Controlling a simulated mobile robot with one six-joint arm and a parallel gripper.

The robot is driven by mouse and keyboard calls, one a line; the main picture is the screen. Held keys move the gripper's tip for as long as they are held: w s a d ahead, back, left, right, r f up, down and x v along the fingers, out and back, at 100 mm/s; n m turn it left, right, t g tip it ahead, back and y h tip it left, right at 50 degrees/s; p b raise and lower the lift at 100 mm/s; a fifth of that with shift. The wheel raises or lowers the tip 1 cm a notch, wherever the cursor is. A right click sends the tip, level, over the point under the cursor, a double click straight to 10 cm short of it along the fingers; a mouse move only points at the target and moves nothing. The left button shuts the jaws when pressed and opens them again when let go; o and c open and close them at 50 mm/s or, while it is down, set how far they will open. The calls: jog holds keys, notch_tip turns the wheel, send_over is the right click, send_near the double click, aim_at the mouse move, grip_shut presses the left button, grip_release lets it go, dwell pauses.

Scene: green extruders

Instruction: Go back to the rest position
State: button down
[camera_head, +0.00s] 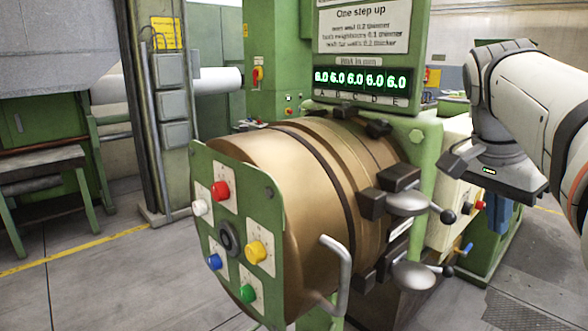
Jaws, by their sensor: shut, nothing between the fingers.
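My gripper (490,172) is at the right, at the end of my white and grey arm, which comes in from the right edge. It is shut and empty. Its fingertips are hard to make out against the dark parts around them. It is to the right of the bronze extruder head (250,165) and appears apart from it. I cannot tell its exact distance from the machine behind it.
A green button panel (238,236) with coloured buttons is on the head's front. A bent metal handle (343,275) and dark clamps with ball-ended levers (410,203) stick out. A display (360,80) reads 6.0 across. Open floor (110,275) is at left.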

jog(key=s+a+f+n+y, duration=0.1)
jog(key=a+f+n, duration=0.3)
jog(key=f, duration=0.4)
jog(key=s+a+f+n+t+y, duration=0.1)
jog(key=s+a+f+n, duration=0.1)
jog(key=a+f+n, duration=0.3)
jog(key=s+a+f+n+t+y, duration=0.1)
jog(key=a+f+n, duration=0.3)
jog(key=f, duration=0.7)
jog(key=shift+s+a+f, duration=0.2)
jog(key=shift+s+a, duration=0.65)
jog(key=shift+a, duration=0.4)
